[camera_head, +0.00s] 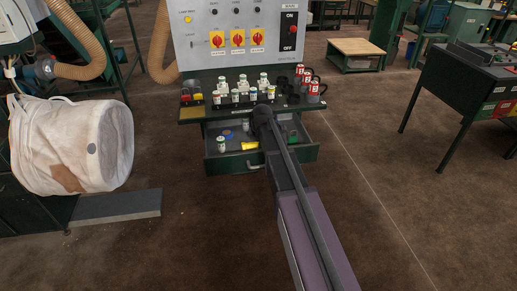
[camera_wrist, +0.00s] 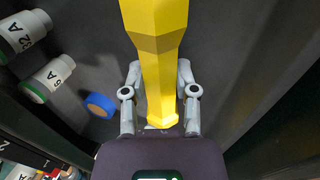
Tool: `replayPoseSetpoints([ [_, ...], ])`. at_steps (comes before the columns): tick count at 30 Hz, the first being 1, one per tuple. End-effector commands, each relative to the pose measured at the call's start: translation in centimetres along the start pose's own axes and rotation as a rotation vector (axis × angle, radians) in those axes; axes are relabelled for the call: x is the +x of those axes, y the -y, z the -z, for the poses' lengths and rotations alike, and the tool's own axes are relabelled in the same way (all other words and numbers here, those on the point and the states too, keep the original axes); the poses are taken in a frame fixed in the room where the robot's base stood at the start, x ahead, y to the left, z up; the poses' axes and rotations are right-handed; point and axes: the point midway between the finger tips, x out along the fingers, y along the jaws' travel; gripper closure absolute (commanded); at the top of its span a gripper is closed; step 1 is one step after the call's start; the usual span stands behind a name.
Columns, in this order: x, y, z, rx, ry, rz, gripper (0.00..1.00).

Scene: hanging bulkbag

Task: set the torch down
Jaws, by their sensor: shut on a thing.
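The yellow torch (camera_wrist: 163,60) lies between the two grey fingers of my gripper (camera_wrist: 160,98) in the wrist view, with a finger close on each side. My gripper is shut on it. In the head view the yellow torch (camera_head: 249,146) shows just left of my arm, at the open drawer (camera_head: 234,160) under the bench. My arm hides the gripper's fingertips there. The dark drawer floor (camera_wrist: 235,75) lies behind the torch in the wrist view. I cannot tell whether the torch touches it.
White cylinders marked "6 A" (camera_wrist: 48,78) and "32 A" (camera_wrist: 22,36) and a blue disc (camera_wrist: 99,104) lie left of the torch in the drawer. A green item (camera_head: 293,135) is at the drawer's right. The bench top (camera_head: 190,113) above carries several fuses and red-and-white cans.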

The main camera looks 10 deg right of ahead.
Motion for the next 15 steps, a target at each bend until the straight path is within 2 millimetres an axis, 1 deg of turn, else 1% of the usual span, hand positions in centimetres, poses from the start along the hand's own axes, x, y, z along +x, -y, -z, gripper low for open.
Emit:
replayPoseSetpoints([
  [11, 0.14, 0.04, 0.06, -0.001, 0.000, 0.000, 1.00],
  [15, 0.49, 0.15, 0.06, -0.001, 0.000, 0.000, 1.00],
])
